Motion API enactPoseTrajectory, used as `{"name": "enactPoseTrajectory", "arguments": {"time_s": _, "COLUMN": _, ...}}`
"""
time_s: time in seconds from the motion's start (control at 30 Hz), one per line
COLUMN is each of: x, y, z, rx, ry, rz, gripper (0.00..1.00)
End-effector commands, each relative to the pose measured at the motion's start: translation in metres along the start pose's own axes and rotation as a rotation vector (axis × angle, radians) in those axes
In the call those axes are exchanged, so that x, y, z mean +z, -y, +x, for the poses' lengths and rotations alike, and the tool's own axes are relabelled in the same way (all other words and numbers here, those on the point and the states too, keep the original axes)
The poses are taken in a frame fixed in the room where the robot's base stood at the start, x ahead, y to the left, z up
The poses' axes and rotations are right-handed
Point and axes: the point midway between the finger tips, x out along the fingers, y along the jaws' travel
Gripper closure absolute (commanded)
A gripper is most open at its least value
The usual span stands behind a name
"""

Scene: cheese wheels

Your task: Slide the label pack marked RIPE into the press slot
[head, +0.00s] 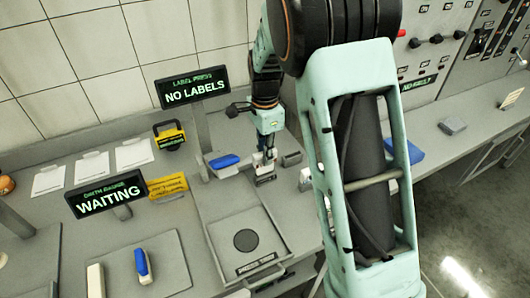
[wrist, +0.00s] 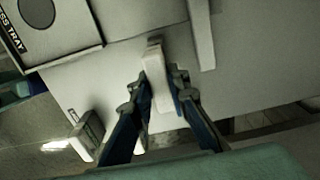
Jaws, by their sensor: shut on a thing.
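My gripper (head: 267,158) is shut on a pale, whitish block, low over the counter behind the press tray. In the wrist view, my gripper's two blue fingers (wrist: 160,88) close on either side of this pale block (wrist: 156,62), which stands up between them. I cannot read any mark on it, so I cannot tell whether it is the RIPE label pack. A small dark-fronted piece (head: 265,180) with a label lies just below my fingertips; I cannot tell whether it is the press slot. The label press sign (head: 194,88) reads NO LABELS.
The press tray (head: 218,208) with a dark disc is in front of my gripper. A blue-topped piece (head: 224,161) lies left of it, a grey block (head: 291,158) right. The sign post stands close left. A WAITING sign (head: 107,194) is further left.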

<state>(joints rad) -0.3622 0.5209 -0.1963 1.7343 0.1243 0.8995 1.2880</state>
Motion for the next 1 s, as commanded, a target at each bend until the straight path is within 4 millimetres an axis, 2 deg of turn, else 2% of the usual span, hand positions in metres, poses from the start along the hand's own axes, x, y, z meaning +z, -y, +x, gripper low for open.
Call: {"name": "enactPoseTrajectory", "arguments": {"time_s": 1.0, "x": 0.0, "y": 0.0, "z": 0.027, "rx": 0.0, "ry": 0.0, "rz": 0.0, "gripper": 1.0}}
